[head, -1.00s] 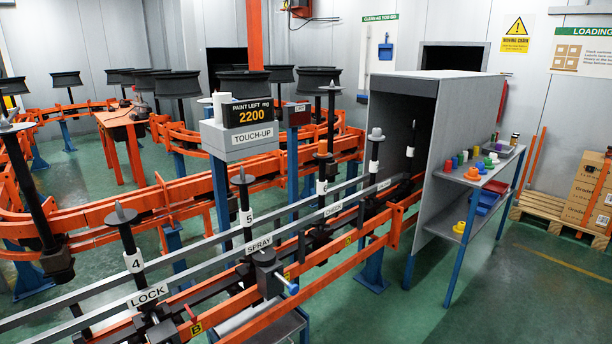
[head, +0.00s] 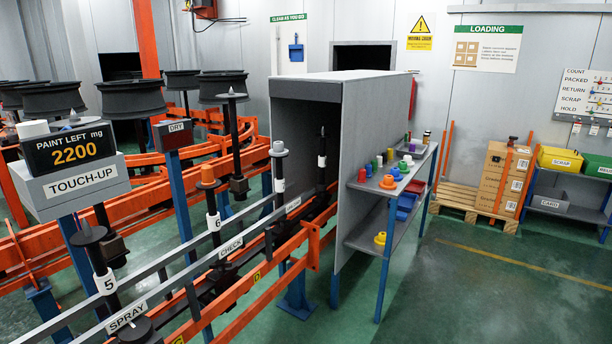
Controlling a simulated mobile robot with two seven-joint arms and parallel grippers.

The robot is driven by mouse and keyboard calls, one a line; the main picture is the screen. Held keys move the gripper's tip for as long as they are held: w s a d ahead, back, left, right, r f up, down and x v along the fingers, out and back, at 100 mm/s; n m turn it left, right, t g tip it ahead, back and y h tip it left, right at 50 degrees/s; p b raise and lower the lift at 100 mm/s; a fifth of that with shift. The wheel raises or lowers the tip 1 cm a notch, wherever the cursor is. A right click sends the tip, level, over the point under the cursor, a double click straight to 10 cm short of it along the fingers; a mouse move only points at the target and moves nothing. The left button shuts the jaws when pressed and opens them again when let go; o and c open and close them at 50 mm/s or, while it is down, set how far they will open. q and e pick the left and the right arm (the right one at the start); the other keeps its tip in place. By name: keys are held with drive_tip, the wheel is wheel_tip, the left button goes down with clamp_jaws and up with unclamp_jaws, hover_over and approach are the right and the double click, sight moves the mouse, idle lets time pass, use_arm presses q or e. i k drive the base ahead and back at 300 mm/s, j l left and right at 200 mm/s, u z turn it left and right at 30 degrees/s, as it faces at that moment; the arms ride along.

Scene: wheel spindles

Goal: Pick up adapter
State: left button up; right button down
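Neither of my grippers shows in the head view. Several small coloured pieces that look like adapters stand on the side shelf (head: 352,184) of the grey booth. A yellow stepped piece (head: 380,239) sits on the lower shelf. An orange cone-like adapter (head: 207,175) sits on top of the spindle marked 6, and a grey one (head: 279,148) tops a spindle farther along the line. I cannot tell which adapter is meant.
The grey booth (head: 306,95) spans the spindle line. Orange rails (head: 270,285) run along it at left. A pallet (head: 460,202) with cartons (head: 502,180) is behind. The green floor (head: 480,300) at right is clear.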

sight(278, 150)
drive_tip(key=i+l+z, duration=0.25)
drive_tip(key=i, duration=0.4)
drive_tip(key=i+z, duration=0.25)
drive_tip(key=i, duration=0.35)
drive_tip(key=i+l+u, duration=0.15)
drive_tip(key=i+u, duration=0.25)
drive_tip(key=i, duration=0.25)
drive_tip(key=i+l+u, duration=0.4)
drive_tip(key=i, duration=0.25)
drive_tip(key=i+l+u, duration=0.4)
drive_tip(key=i+l, duration=0.05)
drive_tip(key=i, duration=0.1)
